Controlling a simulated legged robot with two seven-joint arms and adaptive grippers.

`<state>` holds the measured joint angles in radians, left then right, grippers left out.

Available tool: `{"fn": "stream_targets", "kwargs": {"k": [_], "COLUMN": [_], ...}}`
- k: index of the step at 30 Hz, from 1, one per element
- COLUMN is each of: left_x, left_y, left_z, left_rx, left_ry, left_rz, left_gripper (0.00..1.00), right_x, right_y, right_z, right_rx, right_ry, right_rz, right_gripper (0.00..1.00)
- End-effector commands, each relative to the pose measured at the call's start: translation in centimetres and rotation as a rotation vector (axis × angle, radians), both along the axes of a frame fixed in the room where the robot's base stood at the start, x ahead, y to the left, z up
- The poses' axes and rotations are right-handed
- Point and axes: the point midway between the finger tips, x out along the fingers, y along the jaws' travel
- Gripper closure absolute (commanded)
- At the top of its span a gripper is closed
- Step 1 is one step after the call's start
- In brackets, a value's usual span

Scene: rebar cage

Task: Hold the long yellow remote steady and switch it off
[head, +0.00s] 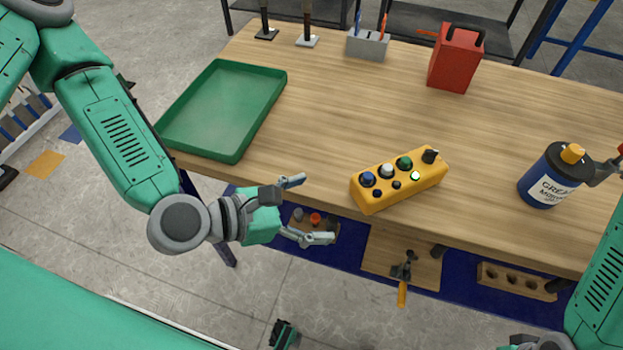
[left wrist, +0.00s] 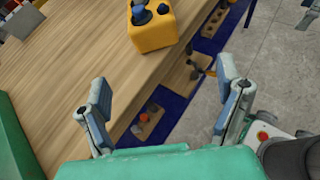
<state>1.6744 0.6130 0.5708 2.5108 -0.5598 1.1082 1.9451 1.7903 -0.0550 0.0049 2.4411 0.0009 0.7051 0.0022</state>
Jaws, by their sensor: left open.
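The long yellow remote (head: 375,203) lies on the wooden tabletop near its front edge, tilted across the picture.
A green tray (head: 165,140) lies on the table's left. A red can (head: 454,58) and a grey holder (head: 367,46) stand at the back. A blue grease bottle (head: 545,192) stands at the right. A lower blue shelf (head: 345,250) holds wooden blocks. Tabletop behind the remote is clear.

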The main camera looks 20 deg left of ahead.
Motion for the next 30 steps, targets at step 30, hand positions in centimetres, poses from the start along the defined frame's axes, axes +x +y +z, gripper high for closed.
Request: {"fn": "stream_targets", "kwargs": {"k": [30], "left_x": [7.9], "left_y": [-7.5], "left_z": [-2.8], "left_rx": [-0.077], "left_ry": [0.022], "left_rz": [0.051], "left_gripper": [0.14], "right_x": [0.0], "right_y": [0.0], "right_z": [-6.4], "right_rx": [0.0], "right_ry": [0.0], "right_rz": [0.0], "right_gripper": [0.31]}}
